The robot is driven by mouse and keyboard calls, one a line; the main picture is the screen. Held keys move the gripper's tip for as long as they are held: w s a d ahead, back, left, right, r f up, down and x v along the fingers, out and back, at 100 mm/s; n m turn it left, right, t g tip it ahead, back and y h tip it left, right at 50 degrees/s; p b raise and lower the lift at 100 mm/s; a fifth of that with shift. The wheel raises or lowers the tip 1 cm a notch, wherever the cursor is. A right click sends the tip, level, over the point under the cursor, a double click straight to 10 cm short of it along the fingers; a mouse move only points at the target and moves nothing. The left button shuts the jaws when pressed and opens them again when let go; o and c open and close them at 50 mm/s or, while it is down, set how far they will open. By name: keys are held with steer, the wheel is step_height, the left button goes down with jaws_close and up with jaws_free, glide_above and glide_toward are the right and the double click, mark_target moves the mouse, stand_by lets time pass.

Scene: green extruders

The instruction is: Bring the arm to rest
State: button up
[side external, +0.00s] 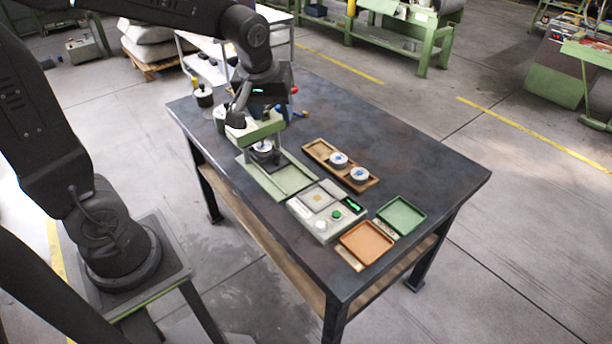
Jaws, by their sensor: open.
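My arm reaches in from the upper left and bends down over the far left part of the dark work table (430,170). My gripper (240,112) hangs beside the top of a small green press-like machine (264,130), partly in front of it. It is open, and I see nothing held in it. Whether its fingers touch the machine cannot be told from this angle.
A wooden tray (318,148) holds two round white parts with blue centres. In front are a grey panel (320,226) with buttons, an orange tray (366,243) and a green tray (401,216). A dark-topped pot (203,97) stands at the far left. The table's right side is clear.

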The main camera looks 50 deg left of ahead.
steer(key=s+d+r+m+t, duration=0.1)
steer(key=s+d+r+m, duration=0.1)
steer(key=s, duration=0.5)
steer(key=s+d+r+m+t+h, duration=0.1)
steer(key=s+d+m, duration=0.3)
steer(key=s+m, duration=0.2)
steer(key=shift+s+r+h, duration=0.3)
steer(key=shift+s+r, duration=0.05)
steer(key=shift+s, duration=0.2)
